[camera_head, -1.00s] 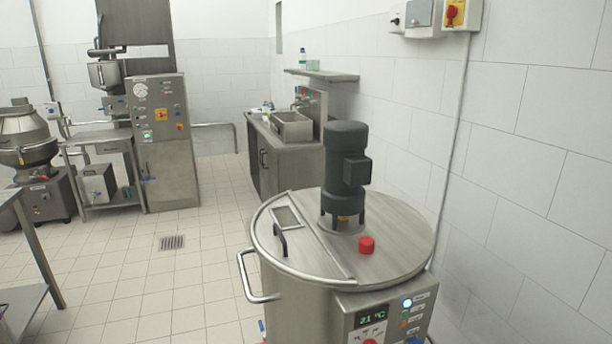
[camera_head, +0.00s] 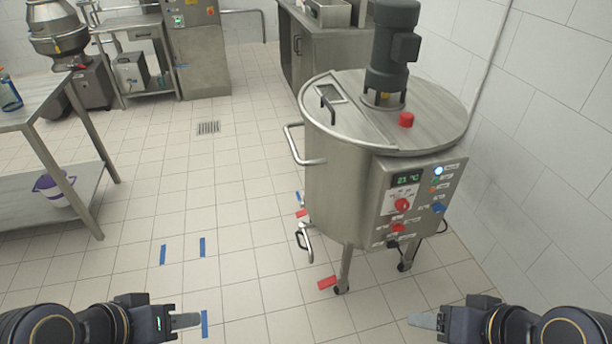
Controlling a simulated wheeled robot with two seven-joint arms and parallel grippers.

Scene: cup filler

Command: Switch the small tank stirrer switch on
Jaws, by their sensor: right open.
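The small steel tank (camera_head: 340,170) stands on wheeled legs at centre right, with a dark grey stirrer motor (camera_head: 391,45) upright on its lid. Its front control panel (camera_head: 418,220) carries a lit green display reading about 21 °C (camera_head: 406,179). It also has two red knobs (camera_head: 402,205), (camera_head: 398,228), a blue knob (camera_head: 438,208) and small lit buttons (camera_head: 438,171). The labels are too small to read, so I cannot tell which is the stirrer switch. My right gripper (camera_head: 424,320) is open and empty, below the panel in the picture. My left gripper (camera_head: 186,320) is at lower left, seen edge-on, apart from the tank.
A steel table (camera_head: 38,115) with a purple-white bucket (camera_head: 54,187) on its lower shelf stands at left. A tiled wall (camera_head: 540,130) rises close on the right of the tank. A handle (camera_head: 294,145) sticks out from the tank's left. The floor before the tank is mostly clear.

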